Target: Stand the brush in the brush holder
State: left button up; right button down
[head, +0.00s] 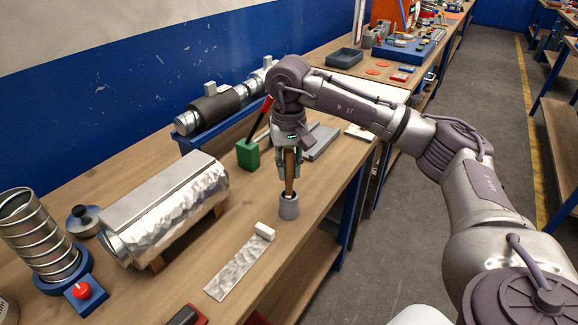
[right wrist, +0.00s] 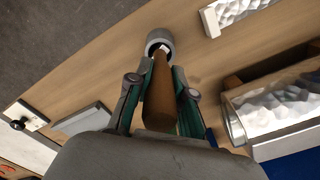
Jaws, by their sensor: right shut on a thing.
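The brush (head: 289,172) has a brown wooden handle and points down. My right gripper (head: 289,175) is shut on its handle; the handle also shows between the fingers in the right wrist view (right wrist: 161,95). The brush holder (head: 289,208) is a small grey cup on the table, and it shows at the top of the right wrist view (right wrist: 159,40). The brush's lower end is at the holder's mouth. A pale tip shows within the rim in the wrist view; how deep it sits I cannot tell. My left gripper is not in view.
A green block (head: 248,154) holding a red-handled tool stands left of the gripper. A foil-wrapped duct (head: 175,205) lies further left. A foil strip with a white block (head: 240,266) lies in front of the holder. The table's right edge is close to the holder.

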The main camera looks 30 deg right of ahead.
jog(key=shift+f, duration=0.3)
jog(key=c, duration=1)
grip_release()
jog(key=shift+o, duration=0.2)
jog(key=shift+r, duration=0.1)
notch_tip(320, 180, up, 12)
jog(key=shift+f, duration=0.1)
